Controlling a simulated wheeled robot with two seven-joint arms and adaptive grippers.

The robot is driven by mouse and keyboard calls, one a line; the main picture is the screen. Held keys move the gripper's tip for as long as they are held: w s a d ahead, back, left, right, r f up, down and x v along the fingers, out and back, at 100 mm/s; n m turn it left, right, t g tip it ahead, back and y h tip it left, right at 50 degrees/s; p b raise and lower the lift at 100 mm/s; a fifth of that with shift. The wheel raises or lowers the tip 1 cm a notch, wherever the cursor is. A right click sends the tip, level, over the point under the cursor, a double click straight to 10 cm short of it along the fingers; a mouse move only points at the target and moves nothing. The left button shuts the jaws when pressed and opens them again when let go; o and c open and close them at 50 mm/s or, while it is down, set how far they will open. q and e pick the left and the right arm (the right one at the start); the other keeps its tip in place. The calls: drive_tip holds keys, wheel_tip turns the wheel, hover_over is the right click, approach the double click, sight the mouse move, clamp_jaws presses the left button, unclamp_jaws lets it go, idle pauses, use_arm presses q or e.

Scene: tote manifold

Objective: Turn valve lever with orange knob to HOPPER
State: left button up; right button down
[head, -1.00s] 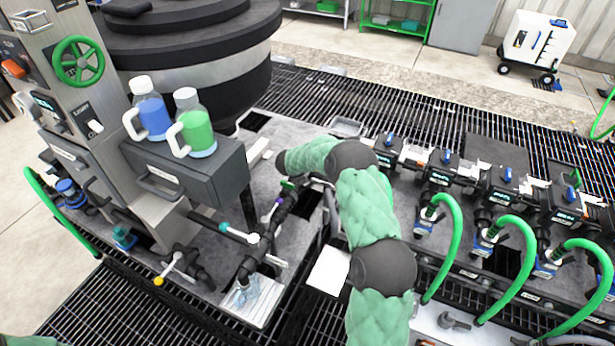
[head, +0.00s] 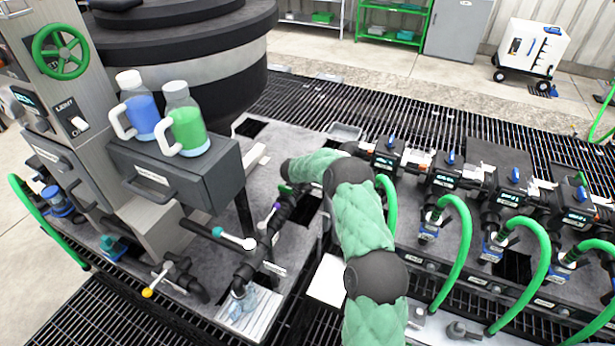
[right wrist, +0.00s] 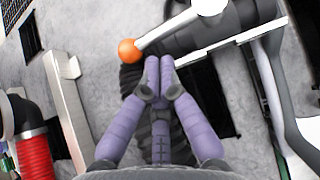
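The orange knob (right wrist: 128,50) shows in the right wrist view at the end of a pale valve lever (right wrist: 168,30), which runs up and to the right over a dark pipe. My right gripper (right wrist: 160,64) has its two purple fingers together, with nothing seen between them. Its tips are just below and right of the knob; whether they touch it is unclear. In the head view my green-sleeved right arm reaches over the manifold; its gripper and the orange knob are not visible there. No HOPPER label is readable. My left gripper is out of view.
Other levers have teal (head: 217,231), yellow (head: 147,292) and purple (head: 277,205) knobs. A grey drawer box (head: 170,165) carries two bottles with blue and green liquid. Valve units with green hoses (head: 459,250) stand at right. A red fitting (right wrist: 35,155) is low left in the wrist view.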

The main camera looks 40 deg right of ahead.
drive_tip(key=shift+w+d+f, duration=0.25)
drive_tip(key=shift+d+f, duration=0.2)
drive_tip(key=shift+w+d, duration=0.45)
